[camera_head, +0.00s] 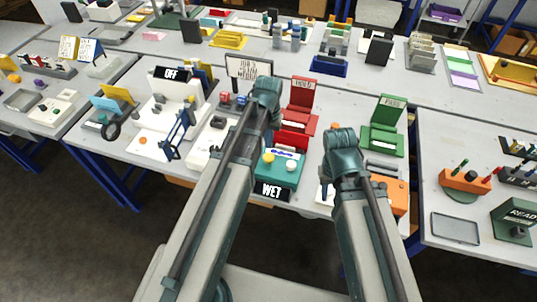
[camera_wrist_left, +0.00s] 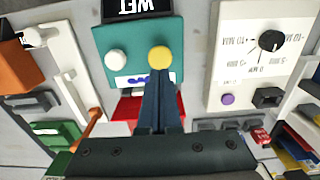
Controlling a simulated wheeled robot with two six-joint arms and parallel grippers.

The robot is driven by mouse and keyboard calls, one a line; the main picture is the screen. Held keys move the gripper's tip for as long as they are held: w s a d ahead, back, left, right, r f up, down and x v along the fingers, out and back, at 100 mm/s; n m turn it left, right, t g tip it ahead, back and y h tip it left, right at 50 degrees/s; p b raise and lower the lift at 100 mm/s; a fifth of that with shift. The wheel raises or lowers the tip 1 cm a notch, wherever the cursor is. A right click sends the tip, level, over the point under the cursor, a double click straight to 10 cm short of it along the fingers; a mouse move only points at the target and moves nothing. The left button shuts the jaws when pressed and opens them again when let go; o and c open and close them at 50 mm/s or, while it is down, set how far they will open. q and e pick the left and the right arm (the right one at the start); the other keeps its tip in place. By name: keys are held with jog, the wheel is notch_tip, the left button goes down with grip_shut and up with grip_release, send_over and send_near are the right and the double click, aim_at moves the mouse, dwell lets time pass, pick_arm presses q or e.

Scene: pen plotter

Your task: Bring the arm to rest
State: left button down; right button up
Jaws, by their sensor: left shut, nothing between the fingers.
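My left gripper (camera_wrist_left: 160,78) is shut and empty. In the left wrist view its fingertips point at the yellow knob (camera_wrist_left: 159,57) on a teal box (camera_wrist_left: 130,80); I cannot tell whether they touch it. A white knob (camera_wrist_left: 115,61) sits beside the yellow one, and a black WET sign (camera_wrist_left: 138,8) is at the box's edge. In the head view my left arm reaches over the table, left of the teal box (camera_head: 277,178), and hides the left gripper.
Red stands (camera_head: 301,105) are behind the teal box, and a green stand (camera_head: 386,128) is to the right. A white machine with an OFF sign (camera_head: 171,74) stands to the left. In the wrist view a white dial panel (camera_wrist_left: 240,85) is at right. The table is crowded.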

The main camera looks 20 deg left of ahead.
dwell(0.3)
pick_arm(q)
jog(key=s+d+m+y, duration=0.1)
jog(key=s+d+m, duration=0.2)
jog(key=s+d, duration=0.7)
jog(key=s, duration=0.4)
jog(key=shift+s+d, duration=0.2)
jog(key=shift+d, duration=0.05)
jog(key=shift+a+r, duration=0.1)
